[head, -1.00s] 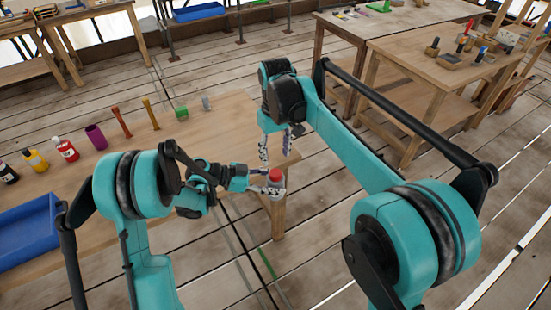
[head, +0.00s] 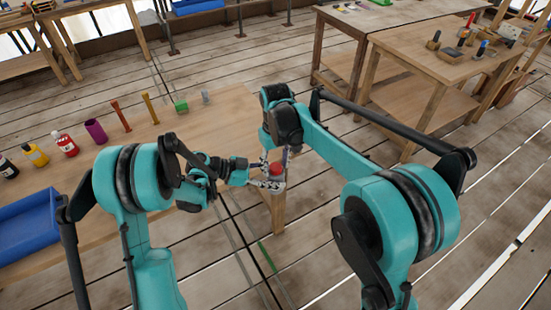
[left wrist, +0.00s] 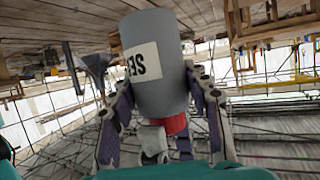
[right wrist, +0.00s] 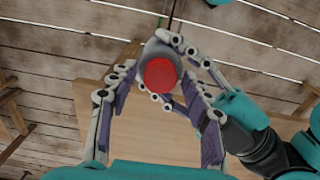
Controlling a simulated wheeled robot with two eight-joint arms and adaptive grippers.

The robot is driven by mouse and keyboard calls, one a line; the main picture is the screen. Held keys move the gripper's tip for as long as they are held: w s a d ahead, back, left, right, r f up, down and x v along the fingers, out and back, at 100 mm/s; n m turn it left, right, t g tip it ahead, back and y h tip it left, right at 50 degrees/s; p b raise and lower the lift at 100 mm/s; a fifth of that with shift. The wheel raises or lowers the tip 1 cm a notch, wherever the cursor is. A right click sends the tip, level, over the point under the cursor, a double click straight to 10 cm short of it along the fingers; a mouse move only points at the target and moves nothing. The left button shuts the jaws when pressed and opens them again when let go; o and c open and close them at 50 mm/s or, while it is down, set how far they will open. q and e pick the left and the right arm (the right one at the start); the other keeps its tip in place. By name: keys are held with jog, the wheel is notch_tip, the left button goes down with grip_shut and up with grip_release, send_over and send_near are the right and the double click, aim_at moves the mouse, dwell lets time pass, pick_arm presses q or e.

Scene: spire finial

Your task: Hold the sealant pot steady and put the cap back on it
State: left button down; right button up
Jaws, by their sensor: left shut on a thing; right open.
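The sealant pot (left wrist: 160,75) is a grey cylinder with a white lettered label. My left gripper (head: 264,180) is shut around its side and holds it clear of the floor, by the table's near right corner. A red cap (right wrist: 160,75) sits at the pot's top end; it also shows in the head view (head: 276,169) and below the pot in the left wrist view (left wrist: 176,124). I cannot tell how firmly it is seated. My right gripper (right wrist: 158,84) is open, its fingers on either side of the cap without a visible grip. Its fingertips are partly hidden in the head view.
The wooden table (head: 215,120) holds a blue tray (head: 25,228), bottles, a purple cup (head: 95,131) and several small items along its left and far side. Another workbench (head: 440,62) with tools stands at the back right. Floor at the right is clear.

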jog(key=shift+c, duration=0.2)
grip_shut()
jog(key=shift+o, duration=1)
grip_release()
notch_tip(320, 180, up, 12)
jog(key=shift+d, duration=0.15)
